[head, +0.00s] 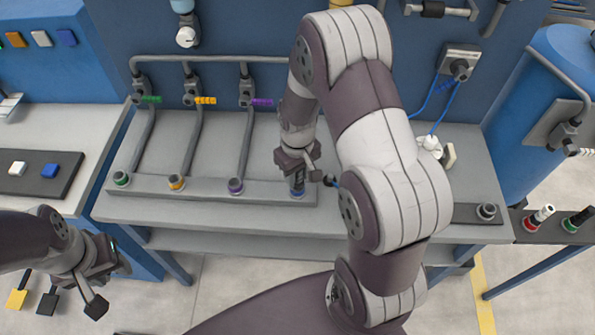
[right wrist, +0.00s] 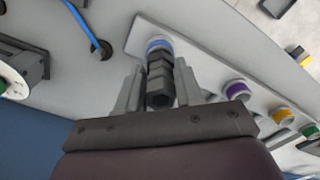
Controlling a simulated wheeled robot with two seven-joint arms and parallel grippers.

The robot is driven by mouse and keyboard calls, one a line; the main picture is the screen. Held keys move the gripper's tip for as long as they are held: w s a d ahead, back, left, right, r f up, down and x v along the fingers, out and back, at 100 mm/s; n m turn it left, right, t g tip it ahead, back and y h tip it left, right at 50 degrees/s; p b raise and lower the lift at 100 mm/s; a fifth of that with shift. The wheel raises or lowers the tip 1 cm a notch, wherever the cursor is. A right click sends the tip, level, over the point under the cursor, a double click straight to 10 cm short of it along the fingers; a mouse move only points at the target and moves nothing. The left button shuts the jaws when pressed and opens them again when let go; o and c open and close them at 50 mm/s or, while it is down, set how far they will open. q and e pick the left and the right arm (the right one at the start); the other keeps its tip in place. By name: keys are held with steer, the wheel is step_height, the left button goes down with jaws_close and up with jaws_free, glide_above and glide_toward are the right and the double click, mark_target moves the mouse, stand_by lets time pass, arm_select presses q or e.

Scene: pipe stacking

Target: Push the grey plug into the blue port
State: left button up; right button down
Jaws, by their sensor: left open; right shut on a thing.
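The blue port (head: 297,193) is the right end of a row of ringed ports on the bench's grey rail. It also shows in the right wrist view as a blue ring (right wrist: 158,43). My right gripper (head: 297,172) is just above it, shut on the dark grey plug (right wrist: 160,84). The plug's far end meets the blue ring in the right wrist view; how deep it sits is hidden. In the head view the gripper mostly covers the plug. My left gripper (head: 108,285) is open and empty at the lower left, off the bench.
Purple (head: 235,186), orange (head: 176,182) and green (head: 121,179) ports with grey hoses sit left along the rail. A grey fitting (head: 486,211) stands on a dark plate at the right.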

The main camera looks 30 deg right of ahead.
steer(key=shift+f, duration=0.3)
steer(key=c, duration=0.7)
jaws_free()
steer(key=shift+o, duration=0.2)
step_height(320, 180, up, 13)
steer(key=shift+f, duration=0.1)
steer(key=shift+s+f+m, duration=0.1)
steer(key=shift+f+m, duration=0.2)
steer(key=shift+f, duration=0.1)
steer(key=s+a+f+t, duration=0.1)
steer(key=s+a, duration=0.4)
steer(key=s, duration=0.4)
